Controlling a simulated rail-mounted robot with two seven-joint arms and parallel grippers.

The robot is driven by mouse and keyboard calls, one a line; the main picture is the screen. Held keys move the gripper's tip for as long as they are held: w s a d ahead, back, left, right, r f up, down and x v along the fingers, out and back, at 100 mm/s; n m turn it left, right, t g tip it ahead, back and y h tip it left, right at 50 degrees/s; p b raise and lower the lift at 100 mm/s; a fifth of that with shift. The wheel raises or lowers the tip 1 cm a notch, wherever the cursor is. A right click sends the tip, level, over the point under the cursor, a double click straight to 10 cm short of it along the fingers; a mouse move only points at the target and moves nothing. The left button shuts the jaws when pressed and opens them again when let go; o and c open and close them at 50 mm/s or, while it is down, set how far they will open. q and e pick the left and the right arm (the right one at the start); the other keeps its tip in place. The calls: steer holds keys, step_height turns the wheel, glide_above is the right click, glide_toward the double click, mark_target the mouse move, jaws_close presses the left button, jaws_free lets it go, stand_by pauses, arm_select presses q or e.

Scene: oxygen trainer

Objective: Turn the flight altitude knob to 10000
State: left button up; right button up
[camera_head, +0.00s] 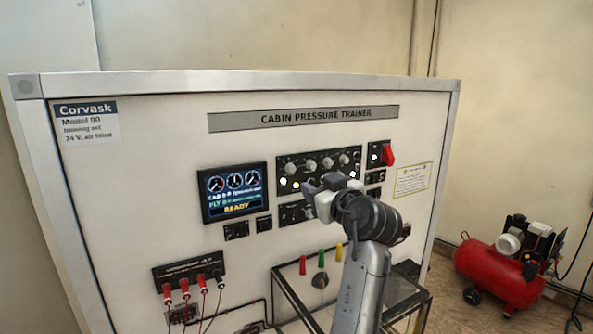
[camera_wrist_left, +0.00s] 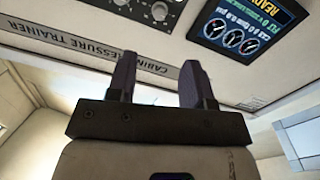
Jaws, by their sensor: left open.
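The black control panel (camera_head: 296,160) carries a row of silver knobs (camera_head: 311,165) with lit white lamps below. It also shows at the top of the left wrist view (camera_wrist_left: 176,36). The labels are too small to tell which knob is flight altitude. The display (camera_head: 235,191) left of the panel shows several dials, a FLT line and READY; its numbers are unreadable. My left gripper (camera_head: 319,184) is in front of the panel's lower part and hides some of it. In the left wrist view its fingers (camera_wrist_left: 158,60) are apart with nothing between them. My right gripper is not in view.
A red switch (camera_head: 388,155) is right of the knob panel. Red plugs with cables (camera_head: 185,289) are at the lower left. A framed stand with coloured knobs (camera_head: 320,281) juts out below. A red compressor (camera_head: 498,275) stands on the floor at right.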

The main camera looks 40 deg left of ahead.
mark_target(293, 170)
arm_select(q)
steer(key=p+x, duration=0.4)
steer(key=x, duration=0.7)
steer(key=shift+r, duration=0.1)
steer(key=shift+w+a, duration=0.3)
steer(key=shift+a, duration=0.25)
steer(key=shift+c, duration=0.4)
jaws_close()
